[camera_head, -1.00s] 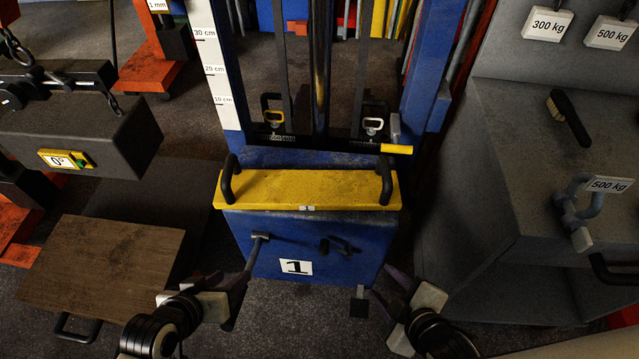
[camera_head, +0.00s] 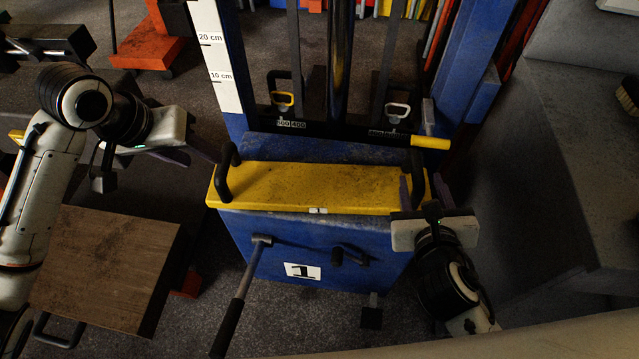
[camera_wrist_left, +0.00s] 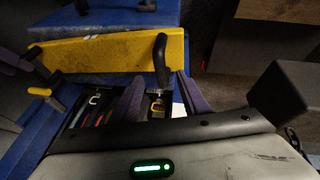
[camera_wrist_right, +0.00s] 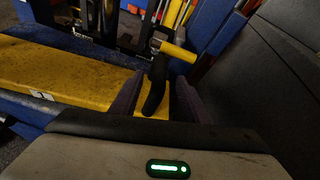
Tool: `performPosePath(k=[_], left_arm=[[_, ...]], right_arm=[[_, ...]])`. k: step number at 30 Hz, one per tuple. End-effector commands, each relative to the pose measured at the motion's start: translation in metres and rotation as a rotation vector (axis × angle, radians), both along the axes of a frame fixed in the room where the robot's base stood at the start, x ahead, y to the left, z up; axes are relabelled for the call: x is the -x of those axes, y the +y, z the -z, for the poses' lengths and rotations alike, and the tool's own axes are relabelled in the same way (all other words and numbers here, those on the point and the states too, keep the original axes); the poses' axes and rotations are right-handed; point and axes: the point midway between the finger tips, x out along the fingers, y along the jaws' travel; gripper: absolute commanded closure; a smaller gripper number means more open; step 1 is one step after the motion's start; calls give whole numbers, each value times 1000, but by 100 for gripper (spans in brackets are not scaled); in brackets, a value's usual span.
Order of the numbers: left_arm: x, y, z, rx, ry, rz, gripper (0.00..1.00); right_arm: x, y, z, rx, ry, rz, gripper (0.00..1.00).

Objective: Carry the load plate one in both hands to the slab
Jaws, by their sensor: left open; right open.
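The load plate one is a long yellow bar (camera_head: 310,185) with a black upright handle at each end, resting on a blue block marked 1 (camera_head: 303,271). My left gripper (camera_head: 203,152) is open, just left of the left handle (camera_head: 228,172). In the left wrist view that handle (camera_wrist_left: 161,60) stands ahead, in line with the gap between the fingers. My right gripper (camera_head: 423,188) is open at the right handle. In the right wrist view that handle (camera_wrist_right: 154,88) lies between the open fingers, not gripped. I cannot tell for certain which surface is the slab.
A brown board (camera_head: 105,265) with a black handle lies low at the left. A grey bench (camera_head: 590,150) stands close at the right. A lever (camera_head: 240,290) juts from the blue block's front. Blue posts and a centimetre scale (camera_head: 212,60) rise behind the plate.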

Motion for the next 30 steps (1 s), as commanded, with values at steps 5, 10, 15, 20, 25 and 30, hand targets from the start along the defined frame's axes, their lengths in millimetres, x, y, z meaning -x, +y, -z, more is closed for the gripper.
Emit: performPosePath(k=[5,10,15,20,25,30], left_arm=[[-1,-1,3,1,1,0,58],[-8,-6,22,1,3,0,58],[-18,-13,50,1,3,-1,58],[-28,-18,74,1,3,-1,58],[-35,-23,89,1,0,0,58],[-36,-24,94,0,0,0,58]], right_arm=[[-3,-1,1,-2,0,1,58],[-21,-5,9,-2,-1,2,58],[-49,-11,20,-3,-1,2,58],[-73,-16,30,-4,0,3,58],[-88,-19,37,-4,0,2,58],[-93,-20,39,-4,0,1,58]])
